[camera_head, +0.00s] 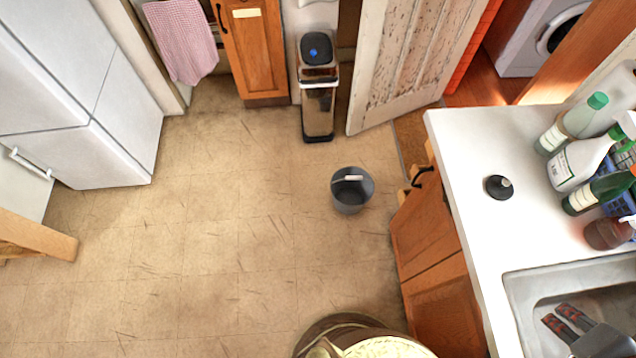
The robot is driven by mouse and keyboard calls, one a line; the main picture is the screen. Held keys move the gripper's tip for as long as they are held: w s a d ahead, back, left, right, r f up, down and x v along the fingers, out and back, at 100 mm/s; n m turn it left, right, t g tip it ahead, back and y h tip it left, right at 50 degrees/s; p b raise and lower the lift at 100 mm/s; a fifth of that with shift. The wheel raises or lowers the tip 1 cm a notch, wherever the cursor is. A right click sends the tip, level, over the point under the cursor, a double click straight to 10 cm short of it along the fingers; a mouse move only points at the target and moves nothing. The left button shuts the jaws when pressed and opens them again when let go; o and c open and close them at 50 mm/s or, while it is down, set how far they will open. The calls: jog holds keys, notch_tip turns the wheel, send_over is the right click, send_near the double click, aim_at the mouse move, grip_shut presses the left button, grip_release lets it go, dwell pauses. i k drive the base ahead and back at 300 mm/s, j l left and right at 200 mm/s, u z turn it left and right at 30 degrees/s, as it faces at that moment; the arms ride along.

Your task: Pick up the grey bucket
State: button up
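The grey bucket (350,200) stands upright on the tiled floor, right of the middle of the view. Its round mouth faces up, and a wire handle with a pale grip lies across the far part of the opening. It looks empty. My gripper (555,312) is at the bottom right, over the sink, far to the right of the bucket and apart from it. Its two dark fingers with reddish marks point up and left. I see nothing between them, but whether they are open or shut is unclear.
A white counter (465,150) with bottles (575,165), a black plunger-like item (499,187) and a sink (520,290) lies between gripper and bucket. A bin (318,100) and worn door (405,60) stand behind the bucket. The floor (220,220) to its left is clear.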

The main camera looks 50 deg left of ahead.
aim_at(356, 177)
jog(key=u, duration=1.7)
